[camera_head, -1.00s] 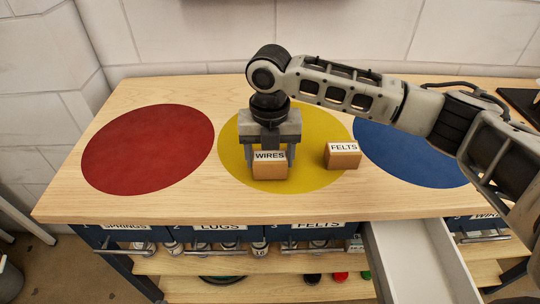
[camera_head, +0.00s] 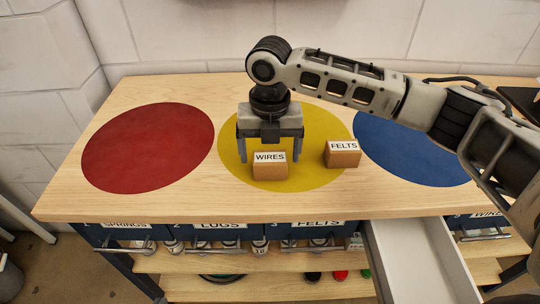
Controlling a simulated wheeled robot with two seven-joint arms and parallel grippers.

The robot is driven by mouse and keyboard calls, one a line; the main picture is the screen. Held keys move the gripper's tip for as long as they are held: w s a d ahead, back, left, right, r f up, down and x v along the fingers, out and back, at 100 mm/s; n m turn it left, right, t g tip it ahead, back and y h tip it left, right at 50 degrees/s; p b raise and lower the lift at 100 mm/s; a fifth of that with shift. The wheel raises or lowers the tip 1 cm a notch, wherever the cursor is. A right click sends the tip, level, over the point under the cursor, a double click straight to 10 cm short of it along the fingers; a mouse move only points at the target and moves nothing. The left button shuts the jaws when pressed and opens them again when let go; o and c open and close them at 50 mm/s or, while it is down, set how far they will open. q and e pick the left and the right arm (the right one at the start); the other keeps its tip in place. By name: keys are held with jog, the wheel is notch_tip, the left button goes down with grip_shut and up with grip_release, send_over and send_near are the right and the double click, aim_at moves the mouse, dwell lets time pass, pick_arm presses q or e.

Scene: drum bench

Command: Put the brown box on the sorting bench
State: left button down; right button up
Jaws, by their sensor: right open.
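A brown box labelled WIRES (camera_head: 270,171) sits on the yellow circle (camera_head: 240,179) of the wooden bench top (camera_head: 190,205). A second brown box labelled FELTS (camera_head: 343,158) sits on the same circle, to its right. My right gripper (camera_head: 269,158) comes in from the right and points down over the WIRES box. Its fingers are spread, one to each side of the box's top and behind it, and hold nothing. My left gripper is not in view.
A red circle (camera_head: 148,147) at the left and a blue circle (camera_head: 412,150) at the right are bare. Labelled drawers line the bench front; one open white drawer (camera_head: 415,262) sticks out at the right, and looks empty.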

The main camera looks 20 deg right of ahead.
aim_at(270, 157)
notch_tip(270, 157, up, 10)
jog(key=shift+r, duration=0.2)
dwell(0.4)
